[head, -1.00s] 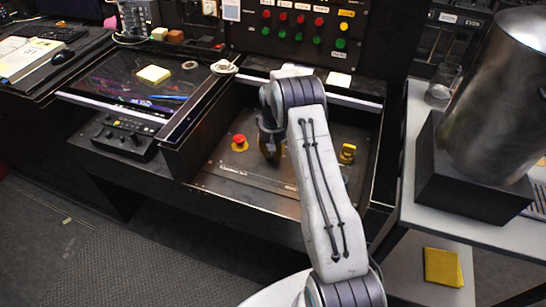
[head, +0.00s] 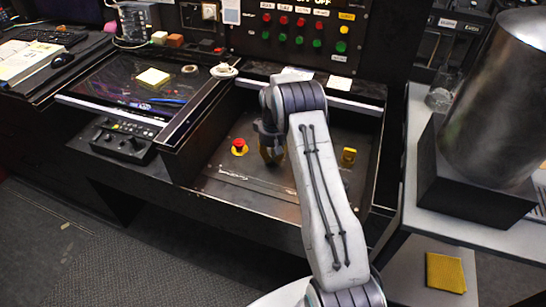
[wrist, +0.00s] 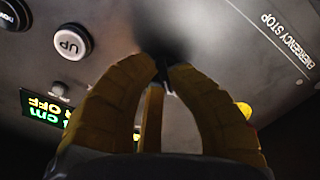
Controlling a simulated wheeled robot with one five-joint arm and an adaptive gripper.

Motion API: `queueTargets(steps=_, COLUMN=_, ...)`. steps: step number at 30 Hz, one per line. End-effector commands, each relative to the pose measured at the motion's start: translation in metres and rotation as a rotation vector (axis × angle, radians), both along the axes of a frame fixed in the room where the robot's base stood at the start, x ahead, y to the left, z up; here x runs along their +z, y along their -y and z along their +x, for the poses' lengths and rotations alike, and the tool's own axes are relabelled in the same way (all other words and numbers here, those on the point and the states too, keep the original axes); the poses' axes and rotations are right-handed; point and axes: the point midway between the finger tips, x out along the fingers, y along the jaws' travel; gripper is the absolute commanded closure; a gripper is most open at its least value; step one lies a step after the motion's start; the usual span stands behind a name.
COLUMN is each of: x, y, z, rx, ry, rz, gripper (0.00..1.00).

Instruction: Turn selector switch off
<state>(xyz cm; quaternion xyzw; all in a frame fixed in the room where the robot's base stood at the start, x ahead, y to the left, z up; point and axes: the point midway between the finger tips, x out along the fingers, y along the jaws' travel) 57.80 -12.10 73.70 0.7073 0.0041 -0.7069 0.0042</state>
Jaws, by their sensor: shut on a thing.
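My gripper (head: 270,152) is down at the sunken black control panel (head: 240,188), between a red button on a yellow base (head: 239,147) and a small yellow fitting (head: 348,156). In the wrist view, the yellow-brown fingers of my gripper (wrist: 163,75) close together at the panel face, around a dark, blurred part. This seems to be the selector switch; its shape and pointing direction are hidden by the fingers and shadow.
In the wrist view, a white UP button (wrist: 72,42), a green lit display reading OFF (wrist: 45,108) and an EMERGENCY STOP label (wrist: 287,40) surround the fingers. Raised walls border the panel. A metal cylinder (head: 490,110) stands right.

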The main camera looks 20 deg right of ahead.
Motion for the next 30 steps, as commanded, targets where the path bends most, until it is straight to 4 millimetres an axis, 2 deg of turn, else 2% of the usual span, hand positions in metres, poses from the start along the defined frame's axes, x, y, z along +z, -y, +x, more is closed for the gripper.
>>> queueTargets(steps=2, x=-0.001, y=0.0, z=-0.001, rx=0.001, ry=-0.002, rz=0.001, gripper=0.8)
queueTargets(steps=9, x=-0.001, y=0.0, z=0.0, rx=0.0, ry=-0.001, rz=0.0, gripper=0.59)
queueTargets(steps=20, x=0.005, y=0.0, z=0.0, rx=0.0, ry=0.001, rz=0.0, gripper=0.59)
queueTargets(steps=23, x=0.016, y=0.0, z=0.001, rx=0.0, ry=0.003, rz=-0.001, gripper=0.59)
queueTargets(steps=30, x=0.056, y=0.0, z=0.001, rx=0.0, ry=0.002, rz=-0.001, gripper=0.59)
